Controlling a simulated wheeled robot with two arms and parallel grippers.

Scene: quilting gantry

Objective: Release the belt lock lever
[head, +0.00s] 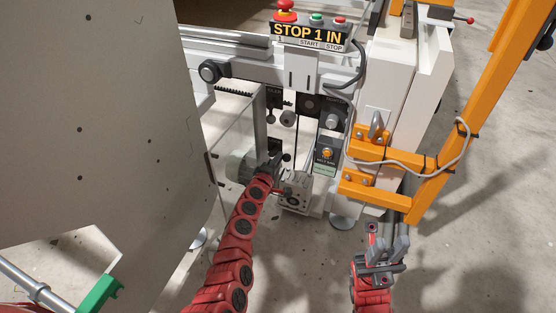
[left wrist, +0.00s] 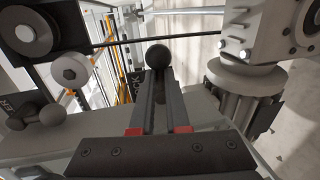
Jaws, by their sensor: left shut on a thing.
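The belt lock lever shows in the left wrist view as a black ball knob (left wrist: 157,55) at the tips of my left gripper (left wrist: 160,82). The two fingers are closed in on the lever just below the knob, with its shaft mostly hidden between them. In the head view my left gripper (head: 272,166) reaches the lower front of the machine, beside a grey motor and gear block (head: 294,190); the lever is hidden there. My right gripper (head: 386,250) is at the lower right, away from the lever, with its fingers apart and nothing seen between them.
A small box with an orange button (head: 327,154) is right of the left gripper. An orange bracket frame (head: 395,168) with a grey cable stands further right. A sign with start and stop buttons (head: 310,33) is above. A large pale panel (head: 100,120) fills the left. Floor is clear at lower right.

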